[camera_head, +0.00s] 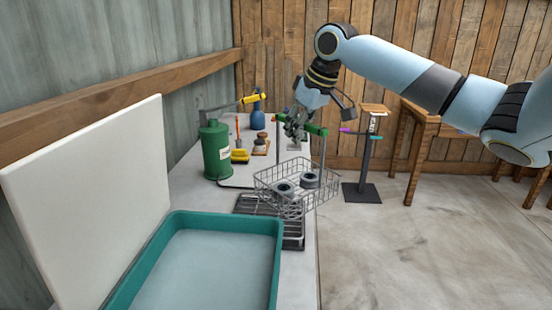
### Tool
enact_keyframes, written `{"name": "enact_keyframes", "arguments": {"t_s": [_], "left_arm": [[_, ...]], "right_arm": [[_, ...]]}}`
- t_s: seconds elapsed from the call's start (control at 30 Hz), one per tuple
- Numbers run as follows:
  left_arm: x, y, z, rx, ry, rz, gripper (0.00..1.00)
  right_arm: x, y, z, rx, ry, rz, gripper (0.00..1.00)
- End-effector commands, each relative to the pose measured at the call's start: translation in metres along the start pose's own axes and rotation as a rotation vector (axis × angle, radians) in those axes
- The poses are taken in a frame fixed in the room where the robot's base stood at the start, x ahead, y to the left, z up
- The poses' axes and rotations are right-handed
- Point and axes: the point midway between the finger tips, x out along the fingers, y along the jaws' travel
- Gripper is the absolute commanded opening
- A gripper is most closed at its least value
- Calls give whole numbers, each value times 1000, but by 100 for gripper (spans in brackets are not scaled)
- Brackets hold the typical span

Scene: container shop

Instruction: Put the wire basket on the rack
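The wire basket (292,194) hangs from a green handle (316,131) and holds two grey ring-like parts (284,188). My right gripper (297,128) is at the left end of the handle and looks shut on it. The basket is over the dark rack (292,242) and hides part of it. Its right side reaches past the counter's edge. The rack lies on the counter behind the teal tub. I cannot tell for sure how much gap there is between basket and rack. My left gripper is not in view.
The teal tub (281,240) of liquid is in front of the rack. A green can (215,150) with a spout stands behind it, near a yellow item (240,156) and a blue bottle (257,118). A white panel (90,190) stands left. A dark stand (366,160) is on the floor at right.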

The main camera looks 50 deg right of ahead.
Motion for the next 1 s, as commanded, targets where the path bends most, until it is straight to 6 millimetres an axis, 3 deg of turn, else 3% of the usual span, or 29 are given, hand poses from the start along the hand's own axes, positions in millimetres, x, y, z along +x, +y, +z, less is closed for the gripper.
{"name": "enact_keyframes", "arguments": {"t_s": [0.1, 0.3, 0.63, 1.0], "left_arm": [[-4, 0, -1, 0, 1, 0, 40], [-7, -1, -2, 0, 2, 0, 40], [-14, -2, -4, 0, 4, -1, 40], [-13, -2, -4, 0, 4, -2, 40]], "right_arm": [[20, -12, -17, 3, 5, -10, 0], [44, -20, -31, 0, 2, -3, 0], [80, -20, -16, -2, -2, -1, 0], [85, -19, -14, -2, 1, 0, 0]]}}
